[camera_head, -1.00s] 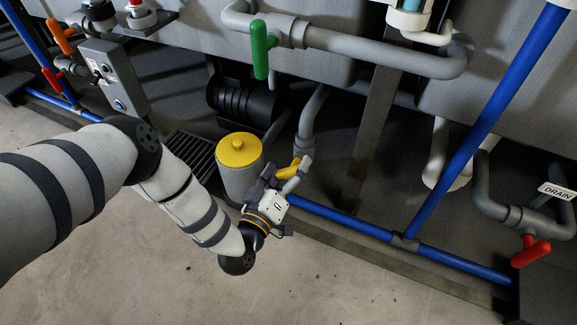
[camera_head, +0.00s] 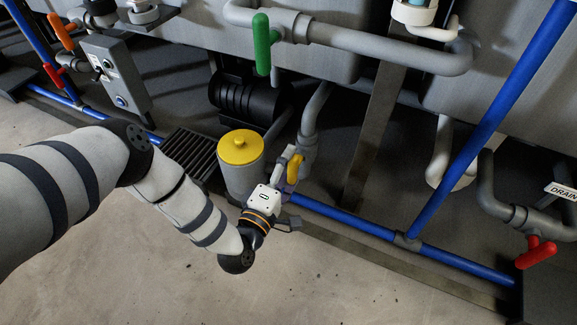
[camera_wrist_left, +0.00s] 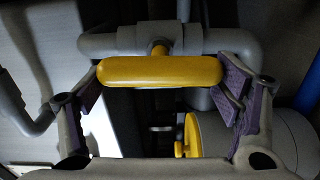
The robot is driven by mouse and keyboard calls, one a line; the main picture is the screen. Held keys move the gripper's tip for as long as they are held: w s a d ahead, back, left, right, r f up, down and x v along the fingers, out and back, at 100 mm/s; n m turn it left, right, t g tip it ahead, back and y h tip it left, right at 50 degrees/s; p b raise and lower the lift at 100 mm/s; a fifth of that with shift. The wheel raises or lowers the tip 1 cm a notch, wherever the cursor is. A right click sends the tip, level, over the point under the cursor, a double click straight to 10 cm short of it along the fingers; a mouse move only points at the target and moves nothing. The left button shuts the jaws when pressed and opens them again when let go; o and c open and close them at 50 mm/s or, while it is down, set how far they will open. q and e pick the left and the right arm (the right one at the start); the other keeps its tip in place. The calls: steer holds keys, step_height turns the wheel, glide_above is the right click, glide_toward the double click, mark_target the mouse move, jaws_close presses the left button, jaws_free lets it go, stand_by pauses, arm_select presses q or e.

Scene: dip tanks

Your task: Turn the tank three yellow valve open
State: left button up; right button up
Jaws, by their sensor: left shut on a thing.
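The yellow valve handle (camera_head: 295,167) sits on a grey pipe low in the middle of the head view, right of the yellow-lidded canister. In the left wrist view the yellow handle (camera_wrist_left: 160,71) is a rounded bar lying crosswise, with its stem and the grey pipe behind it. My left gripper (camera_head: 287,184) is at the handle, its fingers mostly hidden in the head view. In the wrist view the left gripper (camera_wrist_left: 160,82) has one purple-padded finger at each end of the bar and is shut on it. My right gripper is not in view.
The grey canister with a yellow lid (camera_head: 239,147) stands close left of my gripper. A green valve handle (camera_head: 262,44) is above, and a red one (camera_head: 536,252) is far right. A blue pipe (camera_head: 345,219) runs low behind. The floor (camera_head: 330,285) in front is clear.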

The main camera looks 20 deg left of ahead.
arm_select(q)
steer(key=shift+d+n, duration=0.1)
steer(key=shift+n, duration=0.2)
stand_by(0.4)
steer(key=o, duration=1.1)
steer(key=s, duration=1.2)
steer(key=shift+a, duration=0.25)
